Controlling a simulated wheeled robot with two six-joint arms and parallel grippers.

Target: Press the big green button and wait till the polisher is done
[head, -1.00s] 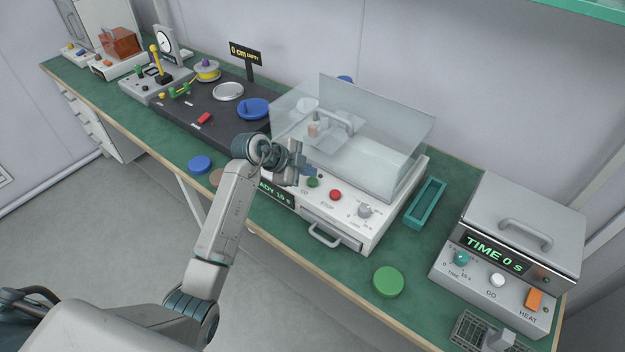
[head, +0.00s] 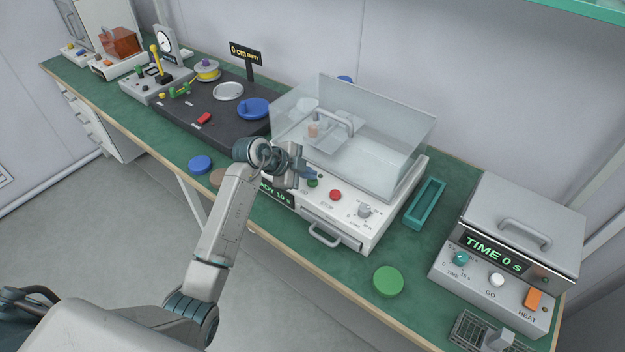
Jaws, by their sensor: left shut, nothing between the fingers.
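The polisher (head: 345,232) is a white machine with a clear hood (head: 378,150) over its top. Its front panel carries a green GO button (head: 312,182), a red STOP button (head: 335,195) and a dial (head: 364,211). The display (head: 276,195) is partly hidden by my arm; "ADY 10 s" can be read. My left gripper (head: 311,175) is shut and empty, its tips just above the green button. I cannot tell whether they touch it. A large green disc (head: 388,281) lies on the bench in front of the polisher. My right gripper is not in view.
A heater box (head: 520,225) showing "TIME 0 s" stands to the right, with a teal tray (head: 426,203) between it and the polisher. Blue disc (head: 200,164) sits near the front edge.

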